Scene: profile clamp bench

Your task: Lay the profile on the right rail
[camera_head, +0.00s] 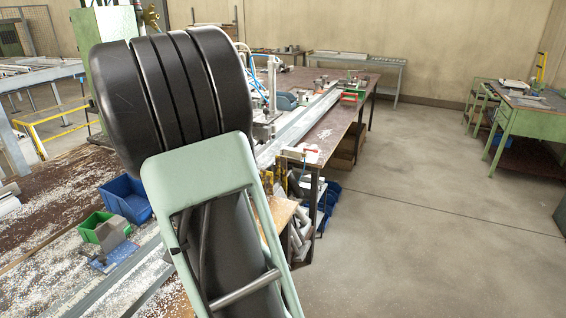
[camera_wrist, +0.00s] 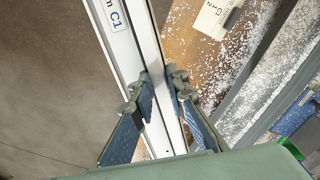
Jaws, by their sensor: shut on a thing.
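In the wrist view my gripper (camera_wrist: 161,92) has its two blue-padded fingers closed on either side of a long pale profile (camera_wrist: 150,42). A wider white strip (camera_wrist: 124,55) with a label ending in "C1" runs along its left side. I cannot tell whether that strip is part of the profile or a separate piece. In the head view my arm fills the centre and hides my gripper and the held profile. A long grey rail (camera_head: 309,117) runs along the far bench. Another pale rail (camera_head: 130,272) lies at the lower left. I cannot tell which is the right rail.
A blue bin (camera_head: 126,199) and a green bin (camera_head: 92,224) stand on the chip-strewn bench at left. A tag (camera_wrist: 215,17) lies on brown board in the wrist view. The floor (camera_head: 430,220) at right is clear; a green workbench (camera_head: 530,105) stands beyond.

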